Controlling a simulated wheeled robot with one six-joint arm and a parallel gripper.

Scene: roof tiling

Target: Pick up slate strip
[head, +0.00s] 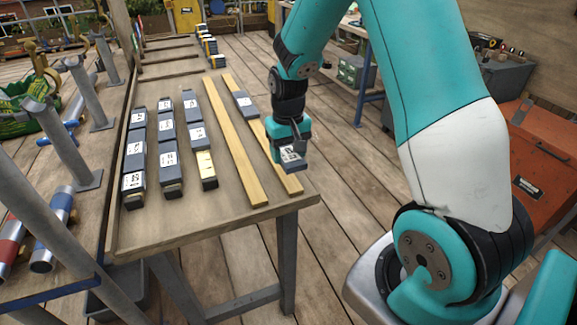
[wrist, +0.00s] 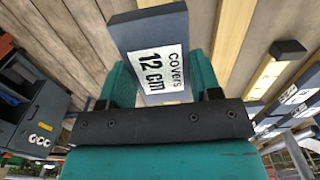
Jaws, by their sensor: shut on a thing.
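My gripper (head: 290,150) is at the front right part of the wooden table, over the right batten. It is shut on a slate strip (head: 293,162), dark grey with a white label. In the wrist view the held slate strip (wrist: 150,35) sits between the teal fingers (wrist: 160,85), its label reading "covers 12 cm". Its lower end is hidden behind the dark gripper bar. In the head view I cannot tell whether the strip touches the batten below. Another slate strip (head: 245,104) lies farther back across the battens.
The table (head: 225,222) carries two long wooden battens (head: 233,140) and, left of them, rows of labelled slate strips (head: 166,135). A short yellow-faced piece (head: 206,164) ends one row. Grey posts (head: 65,140) stand along the left. An orange box (head: 540,150) is at right.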

